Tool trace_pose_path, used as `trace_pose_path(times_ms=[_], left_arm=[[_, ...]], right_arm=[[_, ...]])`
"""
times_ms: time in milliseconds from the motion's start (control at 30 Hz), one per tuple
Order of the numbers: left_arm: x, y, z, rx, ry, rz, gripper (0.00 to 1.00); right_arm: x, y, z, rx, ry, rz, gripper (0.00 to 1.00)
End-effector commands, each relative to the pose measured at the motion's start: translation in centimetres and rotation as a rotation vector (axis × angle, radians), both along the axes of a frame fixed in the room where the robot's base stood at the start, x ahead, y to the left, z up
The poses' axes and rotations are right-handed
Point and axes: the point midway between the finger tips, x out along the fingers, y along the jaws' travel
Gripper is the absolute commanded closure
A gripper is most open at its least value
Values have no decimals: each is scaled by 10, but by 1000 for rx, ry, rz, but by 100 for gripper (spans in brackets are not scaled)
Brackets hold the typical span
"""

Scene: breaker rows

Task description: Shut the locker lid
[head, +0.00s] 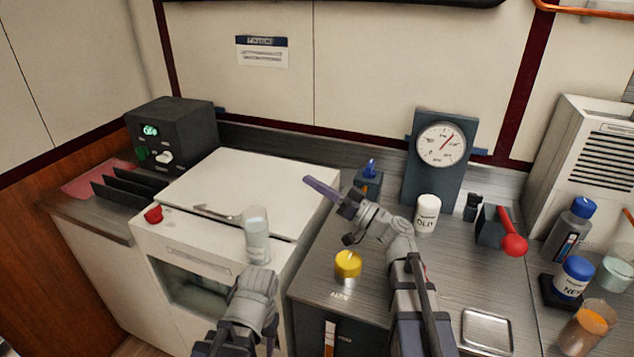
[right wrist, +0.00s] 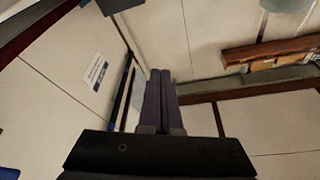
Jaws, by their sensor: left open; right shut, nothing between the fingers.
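The locker is a white chest (head: 185,245) at left centre in the head view, with a dark window in its front. Its white lid (head: 255,183) looks flat or nearly flat on top; I cannot tell if it is fully shut. A grey lever-like piece (head: 215,213) lies by the lid's front edge. My left gripper (head: 252,280) is low in front of the locker, its fingers not clear. My right gripper (head: 322,187) is shut and empty, its purple fingers just right of the lid. In the right wrist view its fingers (right wrist: 160,100) are together, facing the wall.
A gauge (head: 441,145), white cup (head: 427,213), red-knobbed lever (head: 513,244) and bottles (head: 574,278) are to the right.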

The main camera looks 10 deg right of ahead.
Motion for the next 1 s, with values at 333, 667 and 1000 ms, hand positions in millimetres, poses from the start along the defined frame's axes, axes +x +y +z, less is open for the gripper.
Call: trace_pose_path(times_ms=[333, 667, 1000], left_arm=[[0, 0, -4, 0, 0, 0, 50], [0, 0, -6, 0, 0, 0, 50], [0, 0, -14, 0, 0, 0, 50]], right_arm=[[-2, 1, -4, -9, -16, 0, 100], [-4, -2, -6, -9, -15, -1, 100], [-42, -52, -13, -9, -16, -5, 100]])
